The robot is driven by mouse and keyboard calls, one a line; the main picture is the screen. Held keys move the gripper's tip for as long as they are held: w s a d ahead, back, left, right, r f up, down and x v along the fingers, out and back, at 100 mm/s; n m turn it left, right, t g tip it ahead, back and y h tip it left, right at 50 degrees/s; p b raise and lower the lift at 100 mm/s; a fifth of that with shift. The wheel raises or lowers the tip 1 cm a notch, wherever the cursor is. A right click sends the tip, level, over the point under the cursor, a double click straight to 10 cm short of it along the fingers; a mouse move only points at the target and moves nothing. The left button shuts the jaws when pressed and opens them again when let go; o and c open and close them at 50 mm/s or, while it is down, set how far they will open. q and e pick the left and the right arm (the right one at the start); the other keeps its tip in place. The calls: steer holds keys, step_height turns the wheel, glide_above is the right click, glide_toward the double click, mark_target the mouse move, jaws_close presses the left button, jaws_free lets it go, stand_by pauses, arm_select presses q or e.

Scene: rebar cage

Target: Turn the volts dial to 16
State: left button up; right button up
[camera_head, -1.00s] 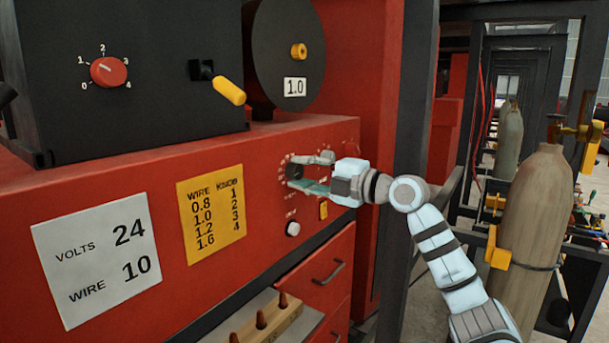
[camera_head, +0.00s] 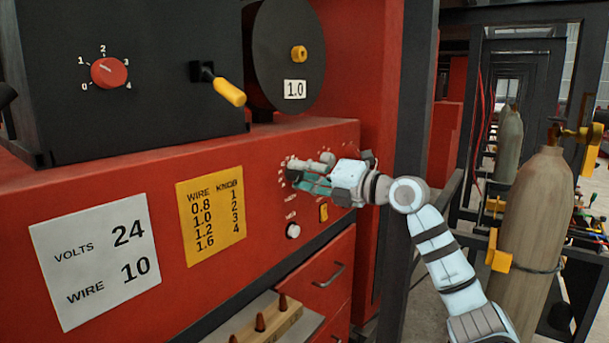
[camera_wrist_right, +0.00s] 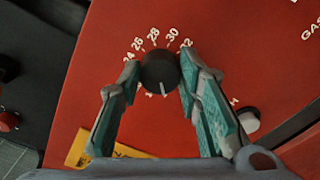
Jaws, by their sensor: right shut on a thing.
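The volts dial (camera_wrist_right: 160,70) is a round black knob on the red panel, ringed by white figures. In the right wrist view, 24 to 32 read along its far side. Its white mark points toward the bottom of that picture; the figures there are too small or hidden to read. My right gripper (camera_wrist_right: 160,77) is shut on the dial, one finger on each side. In the head view my right gripper (camera_head: 310,174) covers most of the dial. My left gripper is not in view.
A white card (camera_head: 95,262) reads volts 24, wire 10. A yellow card (camera_head: 212,215) lists wire and knob values. A red wire knob (camera_head: 109,73) sits on the black box. A dark post (camera_head: 407,170) stands near my arm.

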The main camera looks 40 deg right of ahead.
stand_by(0.3)
steer(key=o, duration=1.1)
steer(key=shift+w, duration=0.1)
steer(key=shift+o, duration=0.2)
